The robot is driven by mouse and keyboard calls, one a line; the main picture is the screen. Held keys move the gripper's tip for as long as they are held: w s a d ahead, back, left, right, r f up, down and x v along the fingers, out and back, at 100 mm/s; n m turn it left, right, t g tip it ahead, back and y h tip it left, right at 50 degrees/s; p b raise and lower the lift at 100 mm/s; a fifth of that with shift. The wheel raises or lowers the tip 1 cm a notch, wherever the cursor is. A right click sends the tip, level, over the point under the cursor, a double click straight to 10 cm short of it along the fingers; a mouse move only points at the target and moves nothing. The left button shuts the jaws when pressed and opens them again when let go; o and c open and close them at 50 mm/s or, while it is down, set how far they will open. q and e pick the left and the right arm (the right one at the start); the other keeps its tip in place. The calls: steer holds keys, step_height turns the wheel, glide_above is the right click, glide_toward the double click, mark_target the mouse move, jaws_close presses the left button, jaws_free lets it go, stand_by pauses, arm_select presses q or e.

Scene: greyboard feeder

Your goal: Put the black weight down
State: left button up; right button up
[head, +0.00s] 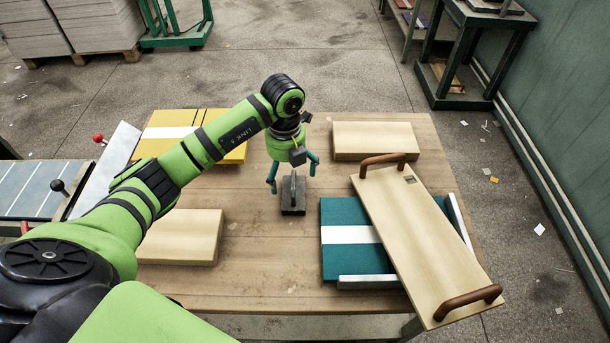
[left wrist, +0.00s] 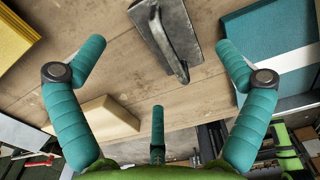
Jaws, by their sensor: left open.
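The black weight (head: 292,210) is a dark block with an upright grey handle. It appears to stand on the wooden table (head: 255,255) near the middle. My left gripper (head: 293,177) is above it with teal fingers spread wide, on either side of the handle. In the left wrist view the weight (left wrist: 182,28) lies beyond the spread fingertips of my left gripper (left wrist: 160,48), and no finger visibly touches it. My right gripper is not in view.
A pale board with brown handles (head: 415,235) lies tilted over a teal stack (head: 340,215) on the right. Pale blocks sit at back right (head: 375,140) and front left (head: 180,238). A yellow stack (head: 190,132) is at back left. Bare table surrounds the weight.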

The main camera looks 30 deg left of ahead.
mark_target(289, 191)
arm_select(q)
steer(key=shift+f, duration=0.25)
steer(key=f+p, duration=0.1)
steer(key=s+f+p, duration=0.1)
steer(key=f, duration=0.1)
steer(key=shift+d+f, duration=0.2)
step_height(289, 191, down, 2)
steer(key=shift+w+f+p, duration=0.15)
steer(key=shift+f+p, duration=0.1)
steer(key=shift+p, duration=0.05)
steer(key=shift+f, duration=0.25)
steer(key=c, duration=1.6)
steer(key=shift+w+r, duration=0.15)
steer(key=shift+r, duration=0.05)
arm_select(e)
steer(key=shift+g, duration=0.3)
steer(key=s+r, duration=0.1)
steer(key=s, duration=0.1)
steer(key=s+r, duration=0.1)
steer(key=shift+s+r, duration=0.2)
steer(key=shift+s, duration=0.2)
